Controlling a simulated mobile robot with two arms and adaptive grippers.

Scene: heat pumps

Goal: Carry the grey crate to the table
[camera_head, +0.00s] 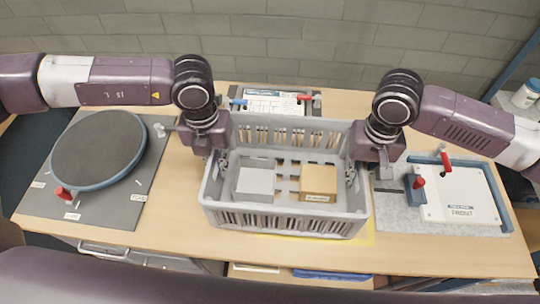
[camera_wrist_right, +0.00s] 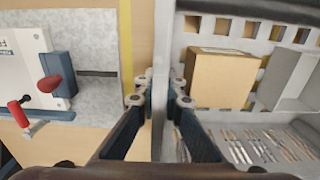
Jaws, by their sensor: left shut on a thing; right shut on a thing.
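The grey crate (camera_head: 285,222) is over the middle of the wooden table (camera_head: 430,256), upright and roughly level. I cannot tell whether it touches the tabletop. Inside it are a grey box (camera_head: 255,181) and a tan cardboard box (camera_head: 319,183). My left gripper (camera_head: 218,160) is shut on the crate's left wall; its fingertips are partly hidden. My right gripper (camera_head: 353,168) is shut on the right wall. In the right wrist view, its fingers (camera_wrist_right: 160,92) are on both sides of the crate wall (camera_wrist_right: 164,40).
A round dark plate on a grey board (camera_head: 98,150) lies at left. A white fixture with red handles (camera_head: 458,195) stands at right. Another fixture (camera_head: 270,101) is behind the crate. A yellow marking (camera_head: 366,236) shows under the crate's front right. A brick wall (camera_head: 290,40) closes the back.

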